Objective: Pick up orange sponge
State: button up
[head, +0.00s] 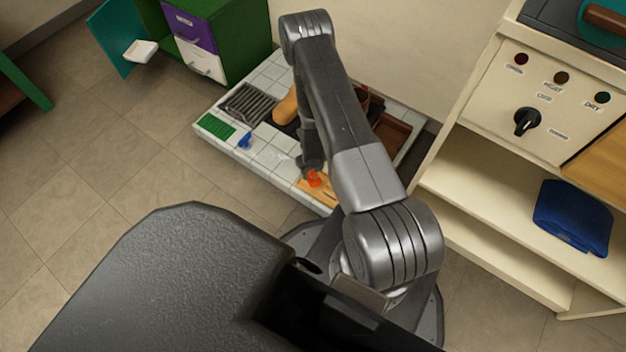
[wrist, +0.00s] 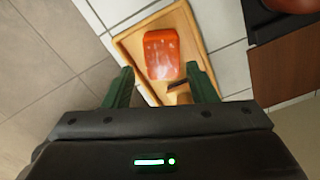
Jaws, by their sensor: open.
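The orange sponge (wrist: 161,54) lies on a shallow wooden tray (wrist: 126,40) in the wrist view. In the head view the orange sponge (head: 314,179) shows as a small orange patch on the tray (head: 318,194), partly hidden by my arm. My gripper (wrist: 161,84) is open, with its two green fingers apart on either side of the sponge's near end. The fingers are empty, and I cannot tell their exact height above the tray. In the head view the gripper (head: 310,166) is small and dark, just over the tray.
The tray sits at the near edge of a low tiled platform (head: 272,158). A blue item (head: 244,140), a green pad (head: 215,126) and a metal rack (head: 249,103) are to the left. A cream cabinet (head: 478,205) with a blue cloth (head: 572,217) stands at the right.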

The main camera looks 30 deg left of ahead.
aim_at(313, 176)
notch_tip(313, 176, down, 5)
jog(key=shift+w+b, duration=0.15)
jog(key=shift+b, duration=0.75)
jog(key=shift+c, duration=0.2)
jog(key=c, duration=0.8)
jog(key=shift+r, duration=0.15)
